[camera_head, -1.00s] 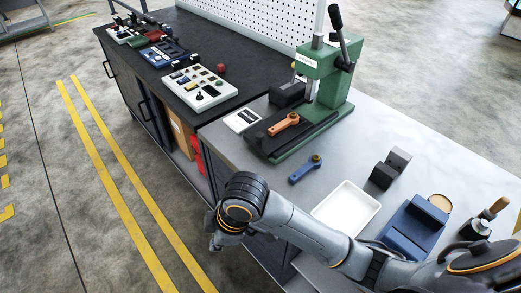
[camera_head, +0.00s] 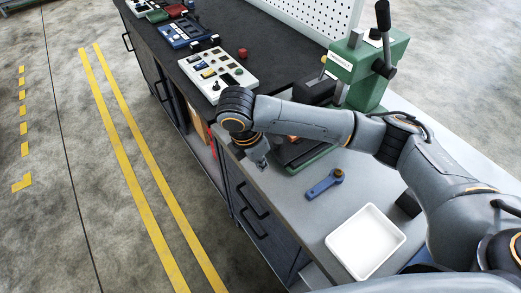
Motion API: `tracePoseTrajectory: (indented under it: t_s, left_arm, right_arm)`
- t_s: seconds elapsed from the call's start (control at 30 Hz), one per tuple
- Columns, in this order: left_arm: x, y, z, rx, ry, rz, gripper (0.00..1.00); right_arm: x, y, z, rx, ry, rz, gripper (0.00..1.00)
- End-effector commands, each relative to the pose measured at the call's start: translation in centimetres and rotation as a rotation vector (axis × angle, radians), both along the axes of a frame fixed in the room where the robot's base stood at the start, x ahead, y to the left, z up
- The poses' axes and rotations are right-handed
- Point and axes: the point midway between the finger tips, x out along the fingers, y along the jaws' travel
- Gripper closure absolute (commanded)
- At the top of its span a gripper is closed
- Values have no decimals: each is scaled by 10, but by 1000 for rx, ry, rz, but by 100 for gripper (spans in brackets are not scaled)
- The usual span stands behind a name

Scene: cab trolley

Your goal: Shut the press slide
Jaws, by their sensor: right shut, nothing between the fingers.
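The green press (camera_head: 370,68) stands at the upper right of the head view with its black-knobbed lever raised. Its base (camera_head: 312,160) shows below my right forearm. My right arm covers most of the slide on that base, so I cannot tell how far out it is. A bit of the orange part (camera_head: 292,138) shows beneath the forearm. My right gripper (camera_head: 262,163) is shut and empty, pointing down beside the near left end of the press base, by the bench's front edge. I cannot tell whether it touches anything. My left gripper is not in view.
A blue wrench-like part (camera_head: 324,185) and a white tray (camera_head: 366,241) lie on the grey bench in front of the press. A control panel (camera_head: 217,76) sits on the dark bench at left. A dark block (camera_head: 409,204) is partly behind my arm.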

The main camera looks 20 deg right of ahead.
Motion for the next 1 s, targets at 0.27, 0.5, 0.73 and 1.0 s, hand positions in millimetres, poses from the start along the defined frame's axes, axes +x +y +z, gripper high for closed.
tracePoseTrajectory:
  t_s: [0.27, 0.5, 0.73, 1.0]
  left_arm:
    - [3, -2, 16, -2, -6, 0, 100]
    - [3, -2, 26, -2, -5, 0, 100]
    - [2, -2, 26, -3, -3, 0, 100]
    - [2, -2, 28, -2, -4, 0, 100]
  right_arm:
    - [8, -21, -45, -3, -1, -6, 100]
    - [17, -46, -46, -1, -1, -4, 100]
    - [18, -50, -48, 2, -2, 0, 100]
    - [20, -55, -46, 0, -1, -4, 100]
